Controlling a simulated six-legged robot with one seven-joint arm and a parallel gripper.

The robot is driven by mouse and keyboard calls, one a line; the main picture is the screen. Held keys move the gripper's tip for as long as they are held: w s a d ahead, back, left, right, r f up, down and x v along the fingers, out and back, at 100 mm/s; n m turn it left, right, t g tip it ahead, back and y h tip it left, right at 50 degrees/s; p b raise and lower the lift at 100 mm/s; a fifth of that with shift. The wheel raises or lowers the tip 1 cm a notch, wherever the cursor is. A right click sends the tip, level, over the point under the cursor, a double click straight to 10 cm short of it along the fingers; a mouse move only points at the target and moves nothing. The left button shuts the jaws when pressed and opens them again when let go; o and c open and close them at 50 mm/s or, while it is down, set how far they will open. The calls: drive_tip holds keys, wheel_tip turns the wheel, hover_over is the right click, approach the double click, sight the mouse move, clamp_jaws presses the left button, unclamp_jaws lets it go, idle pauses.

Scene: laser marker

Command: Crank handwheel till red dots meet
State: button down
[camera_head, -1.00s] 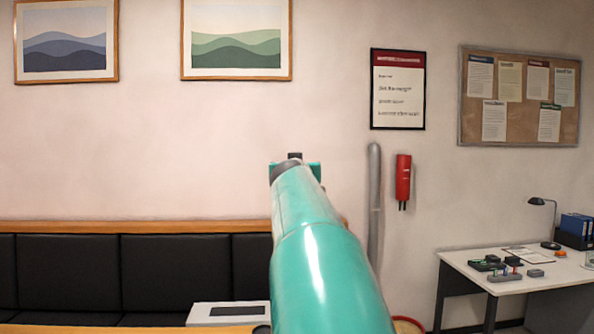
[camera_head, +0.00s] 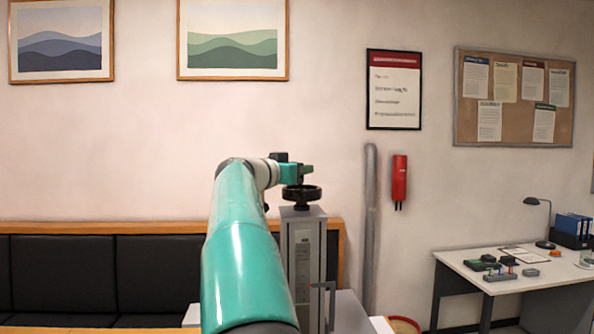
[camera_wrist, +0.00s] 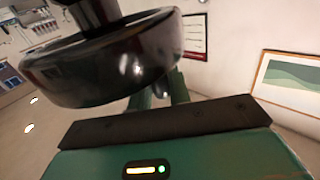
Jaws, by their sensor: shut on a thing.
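The black handwheel (camera_head: 301,193) sits on top of a grey upright column (camera_head: 303,255) in the head view. In the wrist view the handwheel (camera_wrist: 110,65) fills the upper left, close in front of my gripper. My gripper (camera_head: 300,176) is at the handwheel, shut on it. In the wrist view its green fingers (camera_wrist: 163,95) lie partly behind the wheel's rim, so the exact grip point is hidden. The column's front has a pale scale strip, too small to read.
A grey bracket-like handle (camera_head: 329,300) stands at the column's lower right. A black padded bench (camera_head: 65,273) lies along the wall to the left. A white desk (camera_head: 505,283) with small items is at the right. My forearm hides part of the machine.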

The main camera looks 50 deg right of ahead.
drive_tip(key=m+g, duration=0.1)
drive_tip(key=g, duration=0.1)
drive_tip(key=m+g, duration=0.2)
drive_tip(key=g, duration=0.1)
drive_tip(key=shift+s+d+m+g+y, duration=0.3)
drive_tip(key=shift+d, duration=0.1)
drive_tip(key=shift+r+m+g, duration=0.1)
drive_tip(key=shift+m+g, duration=0.5)
drive_tip(key=shift+g, duration=0.3)
drive_tip(key=shift+w+a+r, duration=0.15)
drive_tip(key=shift+w, duration=0.05)
drive_tip(key=shift+a+r, duration=0.1)
drive_tip(key=shift+r, duration=0.05)
drive_tip(key=c, duration=1.4)
unclamp_jaws()
drive_tip(key=shift+s+a, duration=0.1)
drive_tip(key=shift+o, duration=0.2)
drive_tip(key=v, duration=1.3)
drive_tip(key=shift+w+a, duration=0.2)
drive_tip(key=shift+w, duration=0.2)
